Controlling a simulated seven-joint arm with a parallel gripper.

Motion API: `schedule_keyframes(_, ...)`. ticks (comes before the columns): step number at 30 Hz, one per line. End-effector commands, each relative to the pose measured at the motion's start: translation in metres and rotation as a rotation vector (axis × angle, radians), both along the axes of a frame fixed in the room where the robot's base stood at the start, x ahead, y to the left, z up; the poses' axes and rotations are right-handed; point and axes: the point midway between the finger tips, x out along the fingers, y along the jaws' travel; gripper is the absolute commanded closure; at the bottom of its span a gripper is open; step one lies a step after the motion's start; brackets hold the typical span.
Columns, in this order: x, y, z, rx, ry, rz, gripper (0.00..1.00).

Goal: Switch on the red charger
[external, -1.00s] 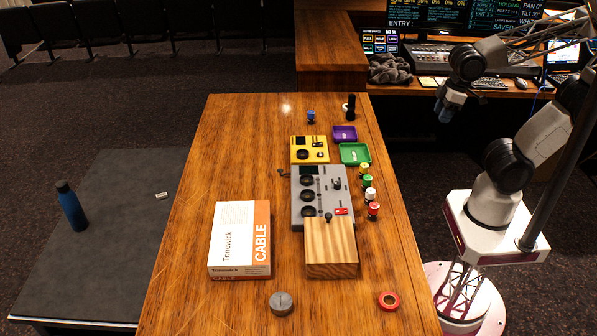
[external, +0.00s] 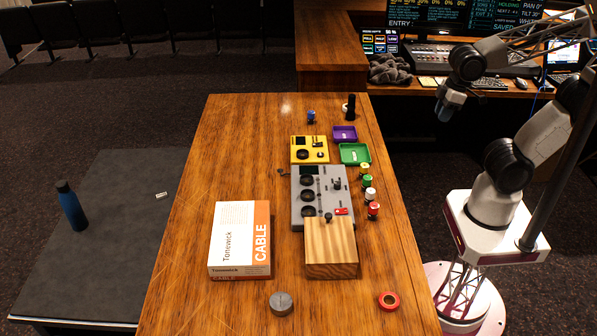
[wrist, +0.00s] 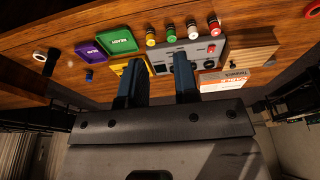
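No body that is plainly a red charger shows. A grey unit (external: 325,190) with several black round knobs lies on the wooden desk and carries a small red part (external: 342,211) near its front right corner. Whether that part is a switch, and its state, is too small to tell. A red-topped cylinder (external: 374,210) stands just right of the unit. My gripper (external: 447,106) hangs in the air to the right of the desk, apart from everything. In the wrist view my gripper (wrist: 157,62) is open and empty, and its fingers partly cover the grey unit (wrist: 203,50).
White (external: 370,195), green (external: 367,181) and yellow (external: 363,169) cylinders line the unit's right side. A wooden block (external: 331,247) adjoins its front; a yellow box (external: 309,149), purple tray (external: 344,133) and green tray (external: 355,153) lie behind. A cable box (external: 239,239) stands left.

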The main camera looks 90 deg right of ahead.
Motion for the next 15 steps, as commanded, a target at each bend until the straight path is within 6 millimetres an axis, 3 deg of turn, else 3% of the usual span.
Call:
schedule_keyframes(1,0.001,0.000,0.000,0.000,0.001,0.002,0.79)
schedule_keyframes(5,0.004,0.001,0.001,-0.003,0.004,0.017,0.99)
schedule_keyframes(15,0.034,0.008,0.004,-0.025,0.037,0.153,1.00)
